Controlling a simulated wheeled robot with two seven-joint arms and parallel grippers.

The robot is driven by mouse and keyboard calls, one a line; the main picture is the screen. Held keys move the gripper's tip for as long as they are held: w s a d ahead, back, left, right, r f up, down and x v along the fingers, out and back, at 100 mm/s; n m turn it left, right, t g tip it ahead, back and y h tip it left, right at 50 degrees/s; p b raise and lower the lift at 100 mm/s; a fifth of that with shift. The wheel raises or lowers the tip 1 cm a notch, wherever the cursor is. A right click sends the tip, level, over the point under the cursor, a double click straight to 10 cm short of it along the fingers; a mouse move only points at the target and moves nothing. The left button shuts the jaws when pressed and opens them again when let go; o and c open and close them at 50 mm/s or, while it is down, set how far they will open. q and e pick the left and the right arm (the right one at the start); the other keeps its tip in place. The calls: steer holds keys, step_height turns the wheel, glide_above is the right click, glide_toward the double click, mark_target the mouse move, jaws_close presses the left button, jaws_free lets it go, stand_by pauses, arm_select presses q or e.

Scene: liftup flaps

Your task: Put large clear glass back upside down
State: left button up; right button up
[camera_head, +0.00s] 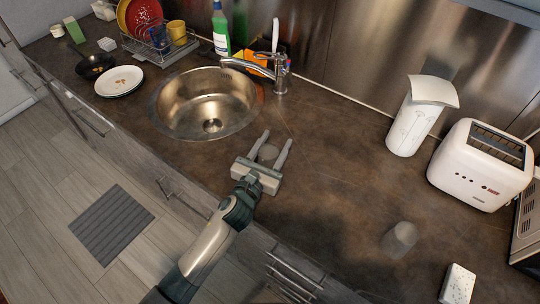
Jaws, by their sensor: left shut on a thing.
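My left gripper (277,138) is over the dark counter, just right of the sink's front edge. Its two fingers are on either side of a small greyish see-through glass (268,153), and it is shut on it. The fingers and palm hide part of this glass, and I cannot tell which way up it is or whether it touches the counter. Another greyish see-through glass (400,240) stands on the counter at the right. My right gripper is not in view.
A dish rack (160,45) and white plate (119,81) are at left. The middle counter is clear.

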arm_select(q)
steer(key=shift+r, duration=0.15)
steer(key=shift+r, duration=0.5)
steer(key=s+d+r+b, duration=0.1)
steer(key=s+d+r, duration=0.6)
steer(key=s+r, duration=0.2)
steer(key=shift+s+r+b, duration=0.15)
steer(key=shift+r+b, duration=0.25)
